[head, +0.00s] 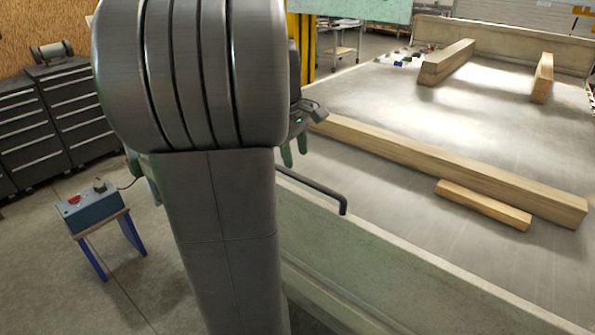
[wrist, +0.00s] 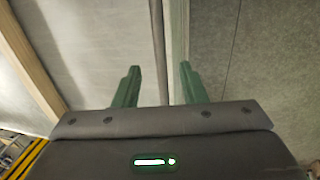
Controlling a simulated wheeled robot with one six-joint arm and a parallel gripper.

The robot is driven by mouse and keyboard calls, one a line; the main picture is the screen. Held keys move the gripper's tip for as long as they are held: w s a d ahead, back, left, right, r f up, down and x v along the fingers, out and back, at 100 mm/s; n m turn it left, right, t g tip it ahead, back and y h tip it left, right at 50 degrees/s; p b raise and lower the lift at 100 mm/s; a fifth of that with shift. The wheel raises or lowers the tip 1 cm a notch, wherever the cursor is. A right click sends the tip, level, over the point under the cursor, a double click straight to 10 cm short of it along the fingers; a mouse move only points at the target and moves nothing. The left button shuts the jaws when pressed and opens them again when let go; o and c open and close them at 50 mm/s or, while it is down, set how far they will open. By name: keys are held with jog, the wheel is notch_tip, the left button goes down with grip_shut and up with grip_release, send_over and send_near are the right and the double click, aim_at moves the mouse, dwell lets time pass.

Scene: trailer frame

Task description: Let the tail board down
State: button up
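A pale upright board (head: 420,270) runs along the near edge of the trailer bed, with a dark bent bar (head: 318,190) along its top. The board stands up; I take it for the tail board. My gripper (head: 295,152), with green fingers, hangs near the bar's far end, partly hidden by my arm. In the wrist view, my gripper (wrist: 160,68) is open, its fingers apart. The dark bar (wrist: 158,45) and the board's pale top edge (wrist: 174,45) show between the fingers. I see no finger touching the bar. The board's latches are not visible.
A long timber (head: 450,170) and a short block (head: 484,204) lie on the grey bed (head: 400,110). More timbers (head: 447,62) lie farther back. A control box (head: 95,207) on a blue-legged stand and drawer cabinets (head: 75,105) stand left. Bare floor lies between.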

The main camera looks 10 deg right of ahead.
aim_at(299, 175)
jog(key=f, duration=0.4)
jog(key=d+f, duration=0.1)
jog(key=f, duration=0.1)
jog(key=shift+w+f, duration=0.1)
jog(key=shift+w, duration=0.25)
jog(key=shift+c, duration=0.2)
grip_shut()
